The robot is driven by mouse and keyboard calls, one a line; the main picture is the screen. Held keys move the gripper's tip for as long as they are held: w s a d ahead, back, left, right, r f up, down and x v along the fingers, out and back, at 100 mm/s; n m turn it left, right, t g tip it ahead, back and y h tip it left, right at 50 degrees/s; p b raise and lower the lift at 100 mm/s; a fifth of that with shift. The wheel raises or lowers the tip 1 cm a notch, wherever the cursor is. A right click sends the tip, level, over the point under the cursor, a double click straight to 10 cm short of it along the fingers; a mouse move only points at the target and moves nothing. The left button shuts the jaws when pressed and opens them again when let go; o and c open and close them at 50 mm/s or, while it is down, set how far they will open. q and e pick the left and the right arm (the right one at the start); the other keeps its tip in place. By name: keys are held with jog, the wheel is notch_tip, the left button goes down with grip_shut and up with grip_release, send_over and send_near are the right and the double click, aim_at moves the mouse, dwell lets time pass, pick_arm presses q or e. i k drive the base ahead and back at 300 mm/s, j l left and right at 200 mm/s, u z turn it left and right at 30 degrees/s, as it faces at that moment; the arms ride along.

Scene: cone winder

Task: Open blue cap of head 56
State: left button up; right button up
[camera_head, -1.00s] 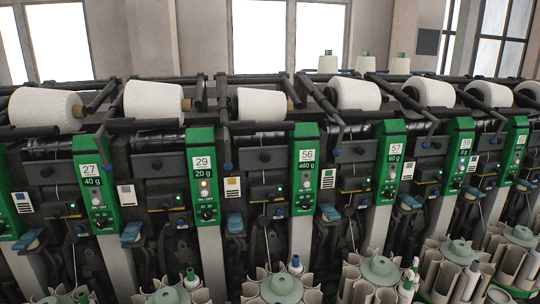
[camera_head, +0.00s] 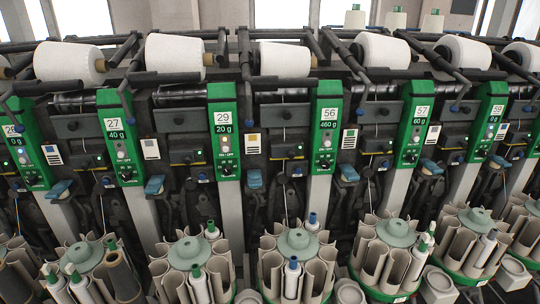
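The green panel labelled 56 (camera_head: 327,125) stands right of the middle in the head view, with "460 g" under its number. One blue cap-like part (camera_head: 348,172) sits just right of this panel's lower end. Another blue part (camera_head: 255,180) sits to its left, between panels 29 and 56. I cannot tell from the picture which of the two belongs to head 56, nor whether either is open. Neither of my grippers is in view.
Panels 29 (camera_head: 223,130) and 57 (camera_head: 415,122) flank panel 56. White yarn cones (camera_head: 285,59) line the top. Round bobbin magazines (camera_head: 297,243) jut out in front below, holding tubes, one with a blue tip (camera_head: 293,263). Dark bars (camera_head: 350,60) reach forward between the cones.

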aim_at(254, 177)
jog(key=l+z, duration=0.1)
jog(key=l, duration=1.3)
jog(key=k, duration=0.05)
